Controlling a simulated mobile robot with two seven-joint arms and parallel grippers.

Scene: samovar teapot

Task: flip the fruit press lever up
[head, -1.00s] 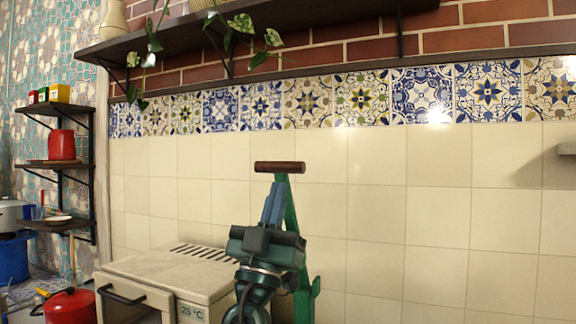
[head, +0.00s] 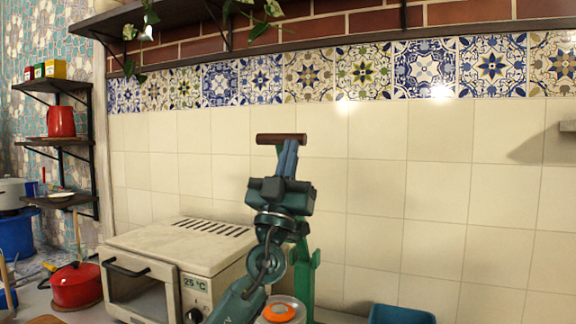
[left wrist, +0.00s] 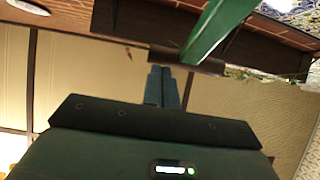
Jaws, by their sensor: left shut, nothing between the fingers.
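The fruit press is a green frame (head: 302,270) standing right of the oven. Its lever has a dark brown wooden grip (head: 281,139) that lies level at the top. My left gripper (head: 288,154) is shut and empty, its blue fingers pointing up just under the right part of the grip. My arm hides much of the press. In the left wrist view the fingers (left wrist: 163,76) point toward the dark grip (left wrist: 187,60), and the green lever arm (left wrist: 217,28) passes close by. I cannot tell whether the fingertips touch the grip. My right gripper is not in view.
A cream toaster oven (head: 181,262) stands left of the press. A red pot (head: 76,286) is at far left. A dark shelf (head: 180,31) hangs above; the tiled wall is behind.

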